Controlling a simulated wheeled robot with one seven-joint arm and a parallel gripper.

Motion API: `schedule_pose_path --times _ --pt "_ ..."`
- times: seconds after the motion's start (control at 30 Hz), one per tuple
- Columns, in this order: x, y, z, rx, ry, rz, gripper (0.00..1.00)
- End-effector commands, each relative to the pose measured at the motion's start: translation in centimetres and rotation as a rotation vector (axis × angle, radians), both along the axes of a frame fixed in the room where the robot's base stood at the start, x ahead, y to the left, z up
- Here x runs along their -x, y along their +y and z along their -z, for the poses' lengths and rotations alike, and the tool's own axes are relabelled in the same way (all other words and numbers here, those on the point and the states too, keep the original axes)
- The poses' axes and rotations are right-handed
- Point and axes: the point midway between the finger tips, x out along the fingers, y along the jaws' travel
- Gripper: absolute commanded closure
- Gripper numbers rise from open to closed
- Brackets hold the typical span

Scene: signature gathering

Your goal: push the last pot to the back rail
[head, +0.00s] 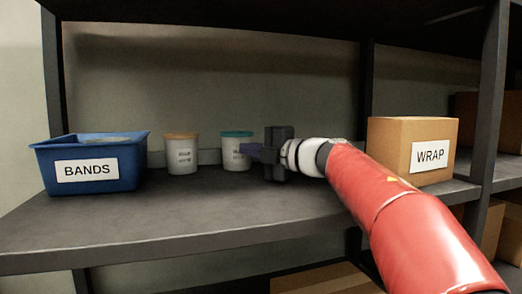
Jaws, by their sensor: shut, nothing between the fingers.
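Two white labelled pots stand upright on the dark shelf (150,220). The left pot (182,157) has an orange-brown lid. The right pot (230,154) has a teal lid. My gripper (250,153) is shut and empty. The back rail (209,157) shows as a low strip behind the pots. How close each pot is to it cannot be judged well.
A blue bin (128,168) labelled BANDS stands at the left end of the shelf. A cardboard box (392,152) labelled WRAP stands at the right, behind my red arm. Dark uprights frame the bay. The shelf front between bin and arm is clear.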

Motion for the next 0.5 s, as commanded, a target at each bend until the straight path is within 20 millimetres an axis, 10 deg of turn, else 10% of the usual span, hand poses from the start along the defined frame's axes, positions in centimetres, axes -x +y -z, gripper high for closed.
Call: schedule_pose_path --times 0.5 --pt "-1.41 0.22 -0.07 0.0 -0.001 -0.001 1.0"
